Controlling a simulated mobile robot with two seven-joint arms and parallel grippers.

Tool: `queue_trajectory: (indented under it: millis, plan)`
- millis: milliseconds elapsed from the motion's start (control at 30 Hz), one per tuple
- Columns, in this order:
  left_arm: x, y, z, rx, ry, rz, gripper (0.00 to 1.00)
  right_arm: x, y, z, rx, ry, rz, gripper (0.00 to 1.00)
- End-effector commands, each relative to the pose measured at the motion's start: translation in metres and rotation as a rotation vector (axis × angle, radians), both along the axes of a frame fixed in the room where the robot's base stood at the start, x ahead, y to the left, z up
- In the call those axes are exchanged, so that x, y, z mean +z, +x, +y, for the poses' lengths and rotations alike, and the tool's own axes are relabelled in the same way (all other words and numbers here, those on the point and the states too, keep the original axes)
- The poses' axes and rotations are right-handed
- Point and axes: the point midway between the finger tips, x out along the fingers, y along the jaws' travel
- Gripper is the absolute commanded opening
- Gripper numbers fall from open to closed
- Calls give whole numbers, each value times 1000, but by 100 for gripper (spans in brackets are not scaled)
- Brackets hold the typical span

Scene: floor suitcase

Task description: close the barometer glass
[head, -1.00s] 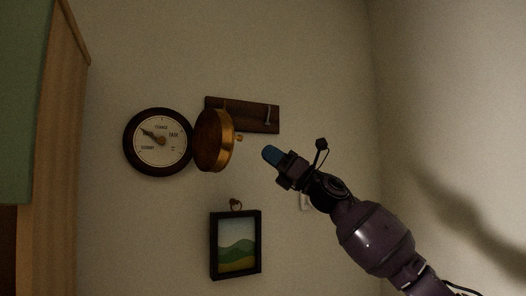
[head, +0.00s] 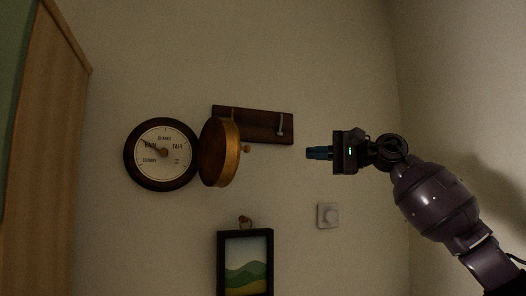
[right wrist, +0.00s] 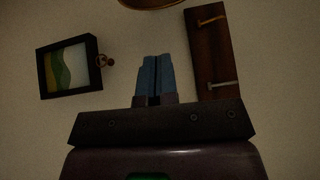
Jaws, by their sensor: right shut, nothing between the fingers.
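The round barometer (head: 161,154) hangs on the wall in the head view, its white dial uncovered. Its brass-rimmed glass cover (head: 220,152) stands swung open on the dial's right side, with a small knob on its right edge. In the right wrist view only the cover's rim (right wrist: 152,3) shows, at the top edge. My right gripper (head: 308,153) is shut and empty, to the right of the cover and clear of it, pointing left. Its blue fingers (right wrist: 154,78) are together in the right wrist view. My left gripper is not in view.
A wooden hook rail (head: 262,125) is on the wall behind and above the cover. A wooden panel (head: 48,160) stands at the left.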

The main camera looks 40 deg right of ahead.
Motion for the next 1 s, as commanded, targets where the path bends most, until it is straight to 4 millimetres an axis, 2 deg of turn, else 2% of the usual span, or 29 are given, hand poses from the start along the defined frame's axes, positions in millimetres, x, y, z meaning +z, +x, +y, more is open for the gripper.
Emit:
queue_trajectory:
  millis: [167, 600, 800, 1000]
  plan:
    - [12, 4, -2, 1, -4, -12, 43, 5, 16, 16, 4, 3, -3, 0]
    - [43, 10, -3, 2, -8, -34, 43, 8, 71, 65, 4, 3, -3, 0]
    - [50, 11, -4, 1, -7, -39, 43, 7, 72, 89, 2, 1, 0, 0]
    - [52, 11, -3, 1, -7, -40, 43, 6, 73, 99, 2, 4, 0, 0]
